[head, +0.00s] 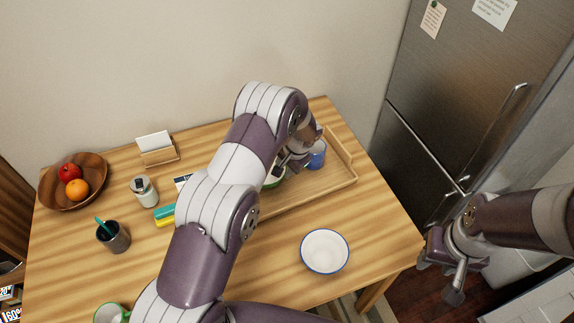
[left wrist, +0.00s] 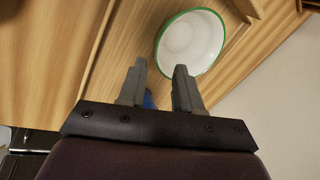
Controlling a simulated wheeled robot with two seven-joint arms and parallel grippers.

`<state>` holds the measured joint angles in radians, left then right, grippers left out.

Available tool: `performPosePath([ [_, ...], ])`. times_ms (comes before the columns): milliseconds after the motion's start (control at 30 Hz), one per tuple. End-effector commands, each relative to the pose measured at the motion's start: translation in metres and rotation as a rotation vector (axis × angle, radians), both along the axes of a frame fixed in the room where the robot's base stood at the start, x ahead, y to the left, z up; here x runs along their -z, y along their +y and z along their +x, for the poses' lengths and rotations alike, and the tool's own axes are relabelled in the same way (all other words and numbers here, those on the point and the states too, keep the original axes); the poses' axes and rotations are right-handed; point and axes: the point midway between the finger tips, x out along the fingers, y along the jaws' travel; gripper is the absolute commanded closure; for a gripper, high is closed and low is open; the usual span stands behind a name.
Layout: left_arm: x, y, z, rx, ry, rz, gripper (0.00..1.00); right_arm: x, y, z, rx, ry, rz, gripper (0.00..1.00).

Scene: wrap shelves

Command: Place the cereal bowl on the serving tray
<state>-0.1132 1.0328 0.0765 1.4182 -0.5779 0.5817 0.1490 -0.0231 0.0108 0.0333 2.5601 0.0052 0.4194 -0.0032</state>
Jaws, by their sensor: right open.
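The wooden serving tray (head: 340,180) lies at the table's back right. A white bowl with a green rim stands in it, mostly hidden behind my left arm in the head view (head: 273,180); it shows whole in the left wrist view (left wrist: 191,42). A white bowl with a blue rim (head: 325,251) stands on the bare table in front of the tray. I cannot tell which is the cereal bowl. My left gripper (head: 284,165) is over the tray near the green-rimmed bowl; its fingers (left wrist: 159,66) are apart and empty. My right gripper (head: 440,278) is open beyond the table's right edge.
A blue cup (head: 317,154) stands in the tray beside my left gripper. A fruit bowl (head: 57,195), a pen cup (head: 115,238), a jar (head: 144,191) and a card holder (head: 157,149) stand left. The fridge (head: 450,110) stands right. The table's front right is clear around the blue-rimmed bowl.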

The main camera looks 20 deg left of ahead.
Motion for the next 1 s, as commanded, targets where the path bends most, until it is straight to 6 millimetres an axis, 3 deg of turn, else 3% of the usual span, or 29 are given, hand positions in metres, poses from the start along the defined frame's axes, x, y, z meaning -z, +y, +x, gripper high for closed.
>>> performPosePath([
  [167, -0.025, -0.007, -0.005, -0.003, -0.001, -0.004, 0.66, 0.004, 0.0, 0.0, 0.0, 0.0, 0.0, 0.58],
  [267, -0.059, -0.007, -0.028, -0.047, -0.002, -0.05, 0.66, 0.004, 0.0, 0.0, 0.0, 0.0, 0.0, 0.58],
  [367, -0.109, -0.006, -0.089, -0.145, -0.004, -0.147, 0.66, 0.004, 0.0, 0.0, 0.0, 0.0, 0.0, 0.58],
  [433, -0.137, -0.006, -0.141, -0.22, -0.011, -0.215, 0.66, 0.004, 0.0, 0.0, 0.0, 0.0, 0.0, 0.58],
  [500, -0.155, -0.007, -0.19, -0.29, -0.021, -0.27, 0.66, 0.004, 0.0, 0.0, 0.0, 0.0, 0.0, 0.58],
  [633, -0.167, -0.01, -0.252, -0.378, -0.037, -0.332, 0.66, 0.004, 0.0, 0.0, 0.0, 0.0, 0.0, 0.58],
  [733, -0.168, -0.011, -0.268, -0.401, -0.04, -0.347, 0.66, 0.004, 0.0, 0.0, 0.0, 0.0, 0.0, 0.58],
  [1000, -0.168, -0.011, -0.268, -0.402, -0.038, -0.347, 0.66, 0.004, 0.0, 0.0, 0.0, 0.0, 0.0, 0.58],
])
